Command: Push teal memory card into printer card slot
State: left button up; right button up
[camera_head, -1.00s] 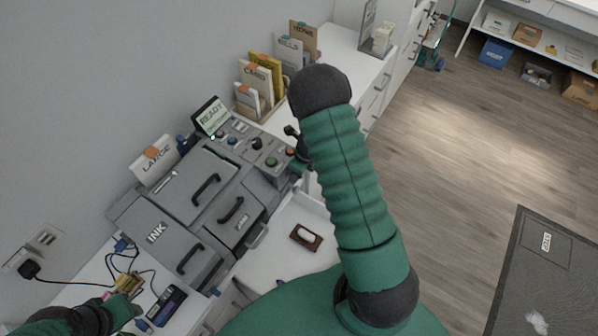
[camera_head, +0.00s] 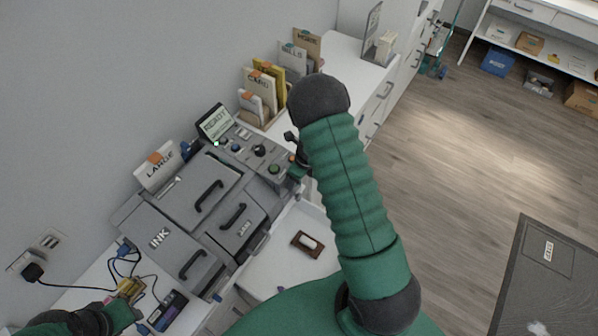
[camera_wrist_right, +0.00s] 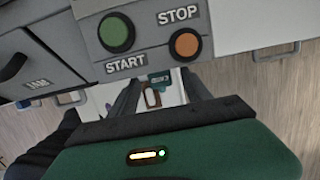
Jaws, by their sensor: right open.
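The grey printer (camera_head: 190,215) stands on the white desk at left, with a control panel at its right end. In the right wrist view the panel carries a green START button (camera_wrist_right: 117,32) and an orange STOP button (camera_wrist_right: 186,44). A small teal card (camera_wrist_right: 158,77) shows just below the panel's front edge, between the labels. I cannot tell how far it sits in a slot. My right gripper (camera_wrist_right: 160,92) is open, its dark fingers on either side of the card in that view. My left gripper (camera_head: 122,314) is by a yellow item (camera_head: 130,289) at lower left; its jaws are unclear.
A brown holder with a white piece (camera_head: 308,243) lies in an open white drawer (camera_head: 275,262) below the printer. A lit screen (camera_head: 214,122) and a file rack (camera_head: 262,88) stand behind the panel. Cables and a dark box (camera_head: 167,310) lie at lower left.

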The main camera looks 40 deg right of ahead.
jog(key=p+v, duration=0.1)
jog(key=v, duration=1.5)
jog(key=shift+r+p, duration=0.2)
jog(key=shift+p, duration=0.15)
jog(key=shift+s, duration=0.1)
